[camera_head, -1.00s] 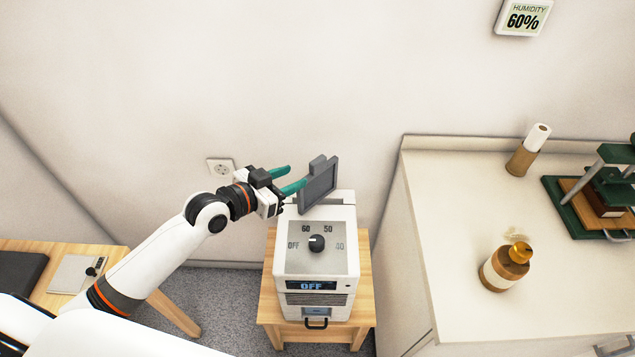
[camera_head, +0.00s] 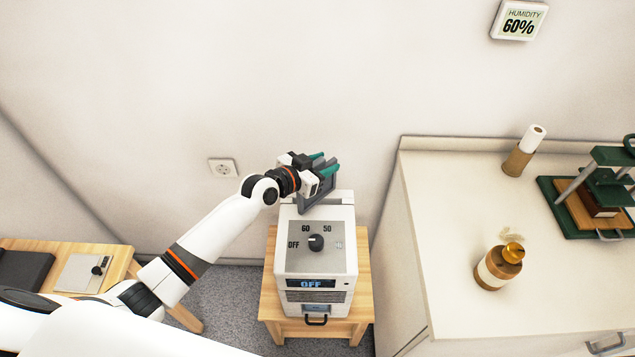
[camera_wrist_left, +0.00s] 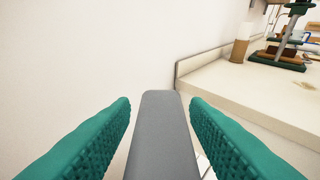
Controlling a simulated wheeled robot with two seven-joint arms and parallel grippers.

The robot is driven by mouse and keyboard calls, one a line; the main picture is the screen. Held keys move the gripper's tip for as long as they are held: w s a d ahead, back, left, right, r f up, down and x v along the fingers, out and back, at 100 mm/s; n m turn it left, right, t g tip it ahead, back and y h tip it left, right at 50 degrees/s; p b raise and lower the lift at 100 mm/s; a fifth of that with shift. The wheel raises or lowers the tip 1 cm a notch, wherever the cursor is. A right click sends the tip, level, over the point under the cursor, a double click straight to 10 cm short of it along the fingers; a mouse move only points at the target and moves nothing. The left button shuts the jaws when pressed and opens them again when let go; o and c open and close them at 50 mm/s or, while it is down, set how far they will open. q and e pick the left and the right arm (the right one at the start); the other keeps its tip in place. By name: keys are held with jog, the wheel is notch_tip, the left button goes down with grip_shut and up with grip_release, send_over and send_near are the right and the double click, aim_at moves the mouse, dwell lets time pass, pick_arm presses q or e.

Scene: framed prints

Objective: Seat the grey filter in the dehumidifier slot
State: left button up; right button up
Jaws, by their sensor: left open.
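The grey filter (camera_head: 306,199) stands upright at the back of the top of the white dehumidifier (camera_head: 315,261). How deep it sits in the slot is hidden from these views. My left gripper (camera_head: 320,164) is open, with its green fingers on either side of the filter's upper part. In the left wrist view the filter's grey upper part (camera_wrist_left: 161,135) lies between the two green fingers (camera_wrist_left: 160,115), with a gap visible on each side. My right gripper is not in view.
The dehumidifier, its display reading OFF, stands on a wooden stool (camera_head: 362,270). A white counter (camera_head: 440,210) on the right holds an amber bottle (camera_head: 501,267), a paper roll (camera_head: 524,151) and a green press (camera_head: 602,190). A wall socket (camera_head: 223,168) is behind.

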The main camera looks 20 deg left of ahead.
pick_arm(q)
jog(key=shift+c, duration=0.9)
grip_shut()
